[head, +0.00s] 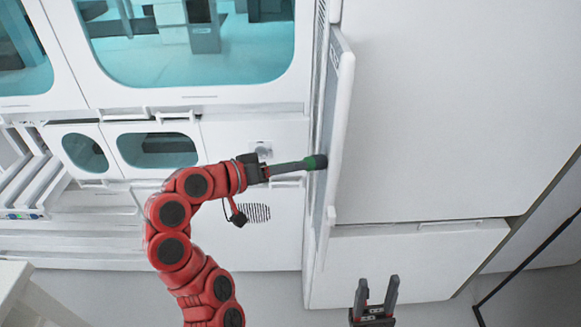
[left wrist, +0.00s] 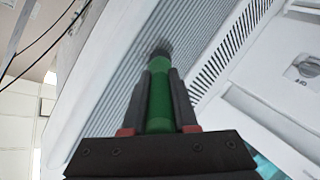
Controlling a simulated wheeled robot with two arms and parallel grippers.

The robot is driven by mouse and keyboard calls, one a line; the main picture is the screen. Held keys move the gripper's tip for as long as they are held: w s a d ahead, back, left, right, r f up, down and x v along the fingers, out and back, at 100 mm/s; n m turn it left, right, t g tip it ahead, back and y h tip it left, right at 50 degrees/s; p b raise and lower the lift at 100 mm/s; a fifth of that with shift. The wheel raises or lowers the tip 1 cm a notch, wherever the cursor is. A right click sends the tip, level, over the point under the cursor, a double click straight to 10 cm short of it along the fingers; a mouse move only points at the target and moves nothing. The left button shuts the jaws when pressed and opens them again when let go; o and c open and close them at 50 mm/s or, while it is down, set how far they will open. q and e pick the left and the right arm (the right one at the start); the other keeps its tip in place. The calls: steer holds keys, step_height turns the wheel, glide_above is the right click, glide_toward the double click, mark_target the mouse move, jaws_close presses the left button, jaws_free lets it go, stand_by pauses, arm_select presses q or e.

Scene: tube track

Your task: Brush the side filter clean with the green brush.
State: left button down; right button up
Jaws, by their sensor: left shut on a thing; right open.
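The side filter (head: 326,137) is a tall grey panel in a white frame, seen nearly edge-on at the side of the white cabinet. In the left wrist view the filter (left wrist: 108,88) shows fine parallel ridges. My left gripper (head: 300,165) is shut on the green brush (head: 317,162), which points right at the filter. In the left wrist view the brush (left wrist: 160,100) sits between both fingers, its dark bristles at or very near the ridged surface; exact contact is hard to tell. My right gripper (head: 376,295) is open and empty at the bottom, below the cabinet.
A large white cabinet (head: 440,110) fills the right side. White machines with teal windows (head: 190,45) stand behind my left arm. A slotted vent (left wrist: 232,45) lies beside the filter. A dark thin rail (head: 525,262) stands at the lower right. Grey floor is clear around my right gripper.

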arm_select(q)
steer(key=shift+r+p, duration=0.45)
steer(key=shift+r, duration=0.35)
steer(key=shift+f, duration=0.25)
step_height(320, 180, down, 3)
steer(key=b, duration=0.3)
steer(key=shift+f, duration=0.2)
steer(key=shift+r+p, duration=1.7)
steer(key=shift+r, duration=0.3)
